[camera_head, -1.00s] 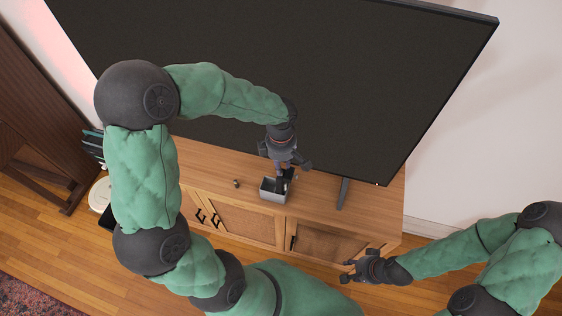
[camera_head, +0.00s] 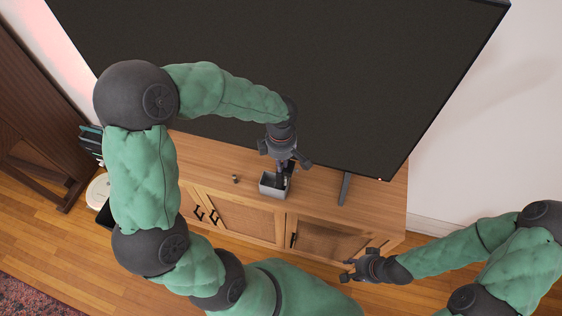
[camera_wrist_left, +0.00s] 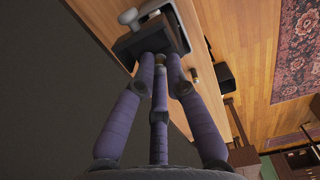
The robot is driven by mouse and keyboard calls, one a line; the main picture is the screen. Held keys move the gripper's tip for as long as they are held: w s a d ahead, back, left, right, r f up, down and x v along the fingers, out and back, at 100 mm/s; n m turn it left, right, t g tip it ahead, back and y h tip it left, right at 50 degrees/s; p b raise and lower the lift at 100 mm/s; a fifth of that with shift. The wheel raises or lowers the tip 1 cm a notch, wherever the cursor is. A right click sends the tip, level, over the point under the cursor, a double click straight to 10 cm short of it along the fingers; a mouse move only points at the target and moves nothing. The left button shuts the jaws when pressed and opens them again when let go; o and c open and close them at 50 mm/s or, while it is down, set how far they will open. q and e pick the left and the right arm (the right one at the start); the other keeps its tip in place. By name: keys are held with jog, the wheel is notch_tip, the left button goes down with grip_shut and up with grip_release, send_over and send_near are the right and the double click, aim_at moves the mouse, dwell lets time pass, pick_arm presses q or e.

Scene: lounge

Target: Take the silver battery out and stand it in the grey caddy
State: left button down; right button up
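The grey caddy (camera_head: 268,193) is an open box on the wooden cabinet in the head view. A black object with pale rounded parts (camera_wrist_left: 128,16) shows at the caddy in the wrist view. My left gripper (camera_head: 283,170) points down at the caddy; in the wrist view its purple fingers (camera_wrist_left: 163,66) converge at the black object. A small brownish bit shows between the fingertips, but whether they grip it is unclear. I cannot make out a silver battery for certain. My right gripper (camera_head: 347,272) has its fingers apart, empty, in front of the cabinet.
A small dark cylinder (camera_head: 235,179) stands on the cabinet (camera_head: 210,172) left of the caddy. A large black television (camera_head: 390,80) rises close behind my left gripper, with its stand foot (camera_head: 344,188) to the right. The cabinet top is clear between caddy and foot.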

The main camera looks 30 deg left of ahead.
pick_arm(q)
jog(key=shift+r, duration=0.1)
jog(key=shift+r+p, duration=2.2)
jog(key=shift+r, duration=1.45)
